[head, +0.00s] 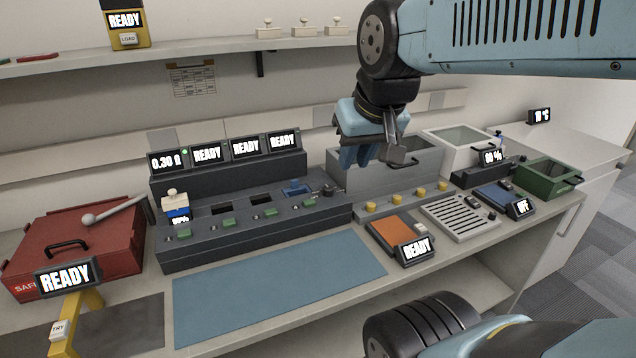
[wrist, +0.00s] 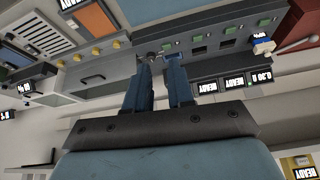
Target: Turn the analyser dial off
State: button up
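The dark grey analyser bench unit (head: 250,227) has four sockets and a row of small screens, reading 0.30 Ω and READY. A small dark knob with a metal tip, which looks like the dial (head: 328,189), sits at its right end; its setting is too small to read. In the wrist view the knob (wrist: 152,57) shows near the fingertips. My gripper (head: 358,158) hangs above and to the right of the knob, apart from it in the head view. In the wrist view its two blue fingers (wrist: 160,72) are spread with nothing between them.
A grey bin (head: 425,172) with yellow knobs in front stands right of the unit. A blue piece (head: 295,188) sits in the socket left of the knob. The blue mat (head: 280,280) is clear.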

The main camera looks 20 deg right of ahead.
jog(key=o, duration=0.6)
jog(key=w+m, duration=0.1)
jog(key=w, duration=0.1)
jog(key=w+m+g, duration=0.1)
jog(key=w, duration=0.2)
jog(key=w+d+m, duration=0.1)
jog(key=w, duration=0.1)
jog(key=shift+w+d+r+g, duration=0.1)
jog(key=shift+w+r+g, duration=0.05)
jog(key=shift+w+g, duration=0.2)
jog(key=shift+o, duration=0.3)
jog(key=w+d+f+m, duration=0.1)
jog(key=w+m, duration=0.1)
jog(key=w, duration=0.4)
jog(key=shift+f+g, duration=0.15)
jog(key=shift+g, duration=0.3)
jog(key=m+g, duration=0.3)
jog(key=m, duration=0.3)
send_over(327, 187)
notch_tip(327, 187, down, 10)
notch_tip(327, 187, down, 13)
jog(key=shift+d+f, duration=0.1)
jog(key=shift+f, duration=0.1)
jog(key=shift+c, duration=0.2)
jog(key=c, duration=1)
